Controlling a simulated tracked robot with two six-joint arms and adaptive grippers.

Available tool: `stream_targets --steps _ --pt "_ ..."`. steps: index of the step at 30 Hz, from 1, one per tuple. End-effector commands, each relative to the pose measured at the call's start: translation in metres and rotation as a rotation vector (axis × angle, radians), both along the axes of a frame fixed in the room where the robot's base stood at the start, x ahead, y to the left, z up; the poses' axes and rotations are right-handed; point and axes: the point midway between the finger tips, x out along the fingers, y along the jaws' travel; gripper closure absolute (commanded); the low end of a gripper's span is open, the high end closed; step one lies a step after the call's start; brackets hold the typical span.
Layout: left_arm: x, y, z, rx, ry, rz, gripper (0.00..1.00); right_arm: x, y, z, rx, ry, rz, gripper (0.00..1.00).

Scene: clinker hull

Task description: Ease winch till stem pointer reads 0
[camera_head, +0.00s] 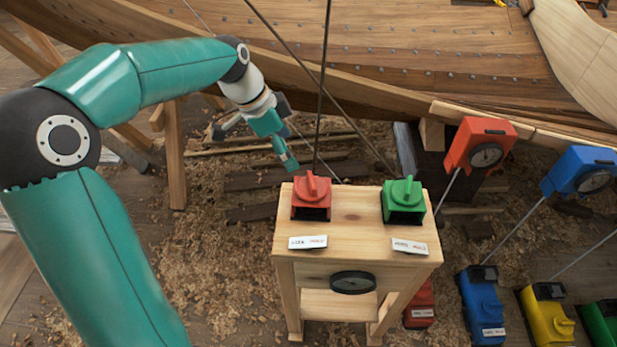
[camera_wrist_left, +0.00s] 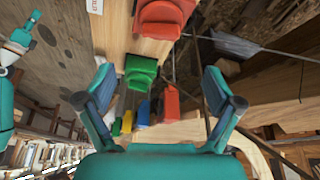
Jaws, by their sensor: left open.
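A red winch (camera_head: 311,198) and a green winch (camera_head: 404,200) sit on top of a wooden stand (camera_head: 350,225), each with a small white label in front that I cannot read fully. I cannot tell which dial is the stem pointer. My left gripper (camera_head: 272,138) is open and empty, above and behind the red winch, apart from it. In the left wrist view the red winch (camera_wrist_left: 160,18) and green winch (camera_wrist_left: 140,72) show between and beyond the open fingers. Part of my right arm (camera_wrist_left: 18,45) shows there at the left edge.
A red gauge box (camera_head: 480,145) and a blue gauge box (camera_head: 582,170) stand on rods at the right. Blue (camera_head: 482,305) and yellow (camera_head: 547,315) boxes sit low. Dark lines run up from near the stand toward the planked hull (camera_head: 400,50). Shavings cover the floor.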

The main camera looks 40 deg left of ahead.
Motion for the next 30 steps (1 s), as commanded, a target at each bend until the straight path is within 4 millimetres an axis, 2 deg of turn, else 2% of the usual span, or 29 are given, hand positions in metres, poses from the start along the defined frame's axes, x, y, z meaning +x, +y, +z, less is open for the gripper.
stream_targets --steps 1,9,15,21,30 --pt "0.002 -0.005 -0.012 -0.001 0.005 -0.004 0.08 0.000 0.000 0.000 0.000 0.000 0.000 1.00" --pt "0.020 -0.021 -0.065 -0.002 0.006 -0.007 0.08 0.000 0.000 0.004 0.000 0.000 0.000 1.00" --pt "0.030 -0.030 -0.096 -0.002 0.004 -0.006 0.08 0.000 0.000 0.006 0.000 0.000 0.000 1.00" --pt "0.035 -0.034 -0.110 -0.001 0.002 -0.005 0.08 0.000 0.000 0.007 0.000 0.000 0.000 1.00" --pt "0.036 -0.034 -0.112 0.000 0.000 -0.005 0.08 0.000 0.000 0.007 0.000 0.000 0.000 1.00"
